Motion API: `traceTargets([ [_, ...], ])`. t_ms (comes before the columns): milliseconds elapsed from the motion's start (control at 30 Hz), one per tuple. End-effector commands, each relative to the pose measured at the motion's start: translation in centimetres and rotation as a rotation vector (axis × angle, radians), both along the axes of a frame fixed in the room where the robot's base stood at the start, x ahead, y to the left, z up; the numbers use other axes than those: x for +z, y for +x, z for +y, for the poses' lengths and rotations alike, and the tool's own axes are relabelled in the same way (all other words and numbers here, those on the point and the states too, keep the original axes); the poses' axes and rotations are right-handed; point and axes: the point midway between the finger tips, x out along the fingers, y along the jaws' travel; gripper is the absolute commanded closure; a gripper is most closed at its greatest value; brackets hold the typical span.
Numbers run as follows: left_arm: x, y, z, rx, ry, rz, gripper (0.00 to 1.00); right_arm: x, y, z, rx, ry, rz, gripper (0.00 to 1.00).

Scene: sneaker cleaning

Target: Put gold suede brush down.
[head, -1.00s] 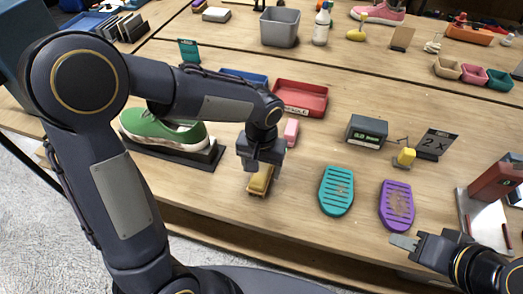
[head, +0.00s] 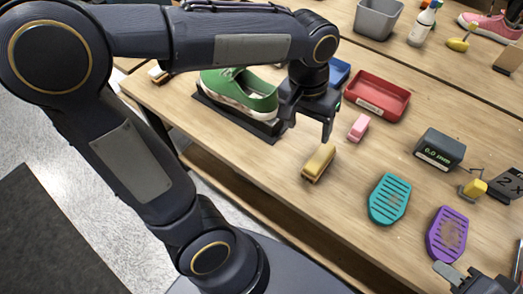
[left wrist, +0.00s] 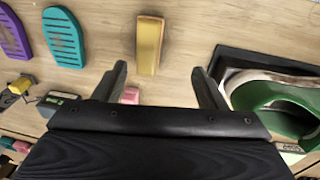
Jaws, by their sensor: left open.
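The gold suede brush (head: 319,162) rests on the wooden table near its front edge, beside the pink block. It also shows in the left wrist view (left wrist: 149,45), lying beyond the fingertips. My left gripper (head: 308,126) is open and empty, raised above the table and apart from the brush. Its two spread fingers show in the left wrist view (left wrist: 159,72), with nothing between them. My right gripper (head: 452,274) is partly cut off at the lower right of the head view, and its finger gap is unclear.
A green sneaker (head: 240,92) on a dark stand is left of the brush. A pink block (head: 358,127), red tray (head: 376,97) and grey box with a display (head: 439,149) lie beyond. Teal (head: 389,199) and purple (head: 447,234) sole-shaped pads are to the right.

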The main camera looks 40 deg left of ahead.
Motion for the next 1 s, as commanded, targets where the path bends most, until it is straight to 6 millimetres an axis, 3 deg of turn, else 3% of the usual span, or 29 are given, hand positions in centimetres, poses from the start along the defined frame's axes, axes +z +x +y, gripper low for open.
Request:
traceTargets([
  [33,0.4,-1.9,1.7,0.028,-0.045,-0.040,0.35,0.0,0.0,0.0,0.000,0.000,0.000,0.64],
  [133,0.5,-5.4,3.8,0.064,-0.127,-0.123,0.35,0.0,0.0,0.0,0.000,0.000,0.000,0.64],
  [300,-0.4,-10.1,5.2,0.123,-0.216,-0.275,0.35,0.0,0.0,0.0,0.000,0.000,0.000,0.64],
  [400,-1.1,-11.6,5.3,0.147,-0.241,-0.343,0.35,0.0,0.0,0.0,0.000,0.000,0.000,0.64],
  [600,-1.7,-12.7,5.2,0.164,-0.256,-0.401,0.35,0.0,0.0,0.0,0.000,0.000,0.000,0.64],
  [1000,-1.7,-12.7,5.2,0.163,-0.256,-0.400,0.35,0.0,0.0,0.0,0.000,0.000,0.000,0.64],
])
